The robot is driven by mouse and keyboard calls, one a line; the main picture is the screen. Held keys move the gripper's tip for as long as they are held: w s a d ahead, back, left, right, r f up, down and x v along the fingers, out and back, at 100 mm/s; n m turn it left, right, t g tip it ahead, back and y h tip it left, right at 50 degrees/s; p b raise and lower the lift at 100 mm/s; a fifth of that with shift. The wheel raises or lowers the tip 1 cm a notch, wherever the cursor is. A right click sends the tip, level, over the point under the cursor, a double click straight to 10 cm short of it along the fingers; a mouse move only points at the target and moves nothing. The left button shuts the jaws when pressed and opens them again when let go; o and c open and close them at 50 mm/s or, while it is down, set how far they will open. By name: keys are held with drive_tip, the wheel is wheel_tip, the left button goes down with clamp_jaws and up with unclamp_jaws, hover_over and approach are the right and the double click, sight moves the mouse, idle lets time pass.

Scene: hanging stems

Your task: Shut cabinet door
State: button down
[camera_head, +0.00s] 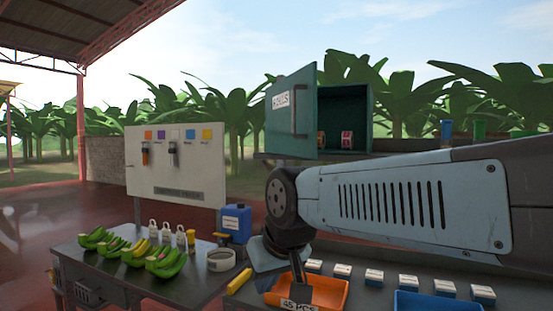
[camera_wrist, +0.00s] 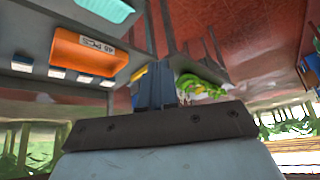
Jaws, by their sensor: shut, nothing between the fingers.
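The teal cabinet (camera_head: 368,108) stands on a surface at the back, right of centre, in the head view. Its door (camera_head: 292,118) stands open, swung out to the left and toward me. The door has a white label and a dark vertical handle (camera_head: 301,107). Two small labelled rolls (camera_head: 346,139) sit inside the cabinet. My gripper points down, well below and apart from the door, near the orange tray. In the wrist view my gripper (camera_wrist: 155,80) is shut and empty. The cabinet cannot be made out in the wrist view.
An orange tray (camera_head: 332,292), a blue tray (camera_head: 405,302) and several small boxes (camera_head: 374,278) lie on the front bench. Green bananas (camera_head: 133,252), bottles, a tape roll (camera_head: 221,260) and a blue jug (camera_head: 236,222) stand on the left table. A white board (camera_head: 190,187) stands behind it.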

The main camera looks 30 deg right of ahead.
drive_tip(key=w+a+r+m+t+h, duration=0.1)
drive_tip(key=w+a+r+m+t, duration=0.15)
drive_tip(key=w+r+t, duration=1.45)
drive_tip(key=w+d+r+m+g+h, duration=0.95)
drive_tip(key=w+m+h, duration=0.2)
drive_tip(key=h, duration=0.25)
drive_tip(key=s+a+f+m+g+h, duration=0.35)
drive_tip(key=s+f+m+g, duration=0.3)
drive_tip(key=g, duration=0.95)
drive_tip(key=s+d, duration=0.2)
drive_tip(key=d, duration=1.1)
drive_tip(key=shift+s+d+n, duration=0.2)
drive_tip(key=shift+d+n, duration=0.15)
drive_tip(key=shift+d, duration=0.05)
drive_tip(key=shift+d, duration=0.15)
